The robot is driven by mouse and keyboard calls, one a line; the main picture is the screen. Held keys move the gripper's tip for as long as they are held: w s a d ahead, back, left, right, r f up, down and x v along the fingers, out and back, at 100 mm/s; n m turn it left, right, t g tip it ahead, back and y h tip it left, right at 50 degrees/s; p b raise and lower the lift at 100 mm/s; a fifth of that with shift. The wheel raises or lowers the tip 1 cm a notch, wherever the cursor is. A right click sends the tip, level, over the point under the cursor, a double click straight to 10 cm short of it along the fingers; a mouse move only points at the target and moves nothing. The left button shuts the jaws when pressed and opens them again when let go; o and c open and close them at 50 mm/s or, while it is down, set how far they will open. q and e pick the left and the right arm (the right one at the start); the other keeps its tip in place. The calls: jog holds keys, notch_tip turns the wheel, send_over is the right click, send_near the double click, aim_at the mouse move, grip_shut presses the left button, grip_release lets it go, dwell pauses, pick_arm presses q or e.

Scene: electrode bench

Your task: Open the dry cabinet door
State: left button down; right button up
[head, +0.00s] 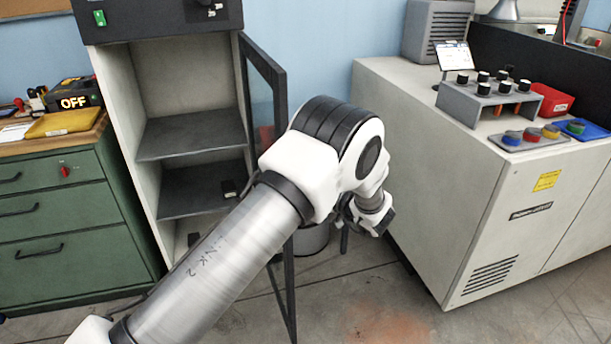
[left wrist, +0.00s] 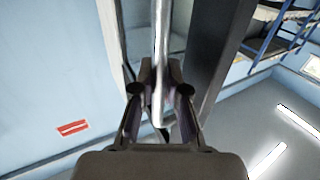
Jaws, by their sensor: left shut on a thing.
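The dry cabinet (head: 123,110) stands at the left of centre in the head view, with its shelves exposed. Its dark-framed glass door (head: 281,95) stands swung out from the right side of the opening. My left arm crosses in front of the door and hides much of its middle and the handle. In the left wrist view, my left gripper (left wrist: 160,92) is shut on the metal bar handle (left wrist: 161,35), which runs between the fingers. The door's dark frame (left wrist: 213,60) is beside the handle. My right gripper is in neither view.
A green drawer cabinet (head: 60,210) stands to the left. A white bench (head: 510,205) on the right carries a rack of black-capped items (head: 490,98), a red bin (head: 552,100) and coloured caps. Open floor (head: 370,290) lies between the door and the bench.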

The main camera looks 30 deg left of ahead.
pick_arm(q)
jog(key=shift+w, duration=0.1)
jog(key=shift+r, duration=0.1)
jog(key=c, duration=1.2)
grip_release()
jog(key=shift+a, duration=0.1)
jog(key=v, duration=0.7)
jog(key=shift+d, duration=0.3)
